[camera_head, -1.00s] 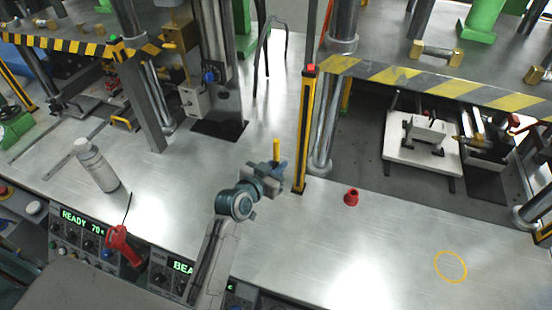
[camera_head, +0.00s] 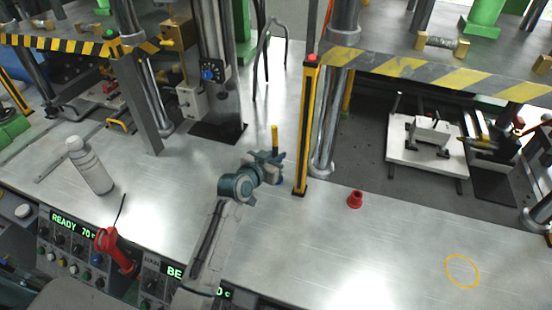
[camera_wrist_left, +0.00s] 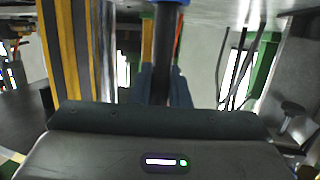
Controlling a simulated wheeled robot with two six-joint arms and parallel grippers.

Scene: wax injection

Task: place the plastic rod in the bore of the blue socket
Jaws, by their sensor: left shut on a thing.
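A yellow plastic rod (camera_head: 275,137) stands upright in my left gripper (camera_head: 273,160), its upper part rising above the jaws. The gripper is shut on it, left of the striped post. A blue piece, seemingly the blue socket (camera_head: 278,181), shows just below the jaws, mostly hidden. In the left wrist view the blue piece (camera_wrist_left: 170,2) is cut by the top edge, and a dark upright shape, seemingly the shaded rod (camera_wrist_left: 162,60), runs toward it between the fingers. I cannot tell whether the rod's lower end is inside the bore. My right gripper is not in view.
A yellow-black post (camera_head: 306,125) stands close to the right of the gripper. A red socket-like piece (camera_head: 355,200) sits on the bench farther right, and a yellow ring mark (camera_head: 462,271) lies at front right. A white bottle (camera_head: 90,165) stands at left. The front bench is mostly clear.

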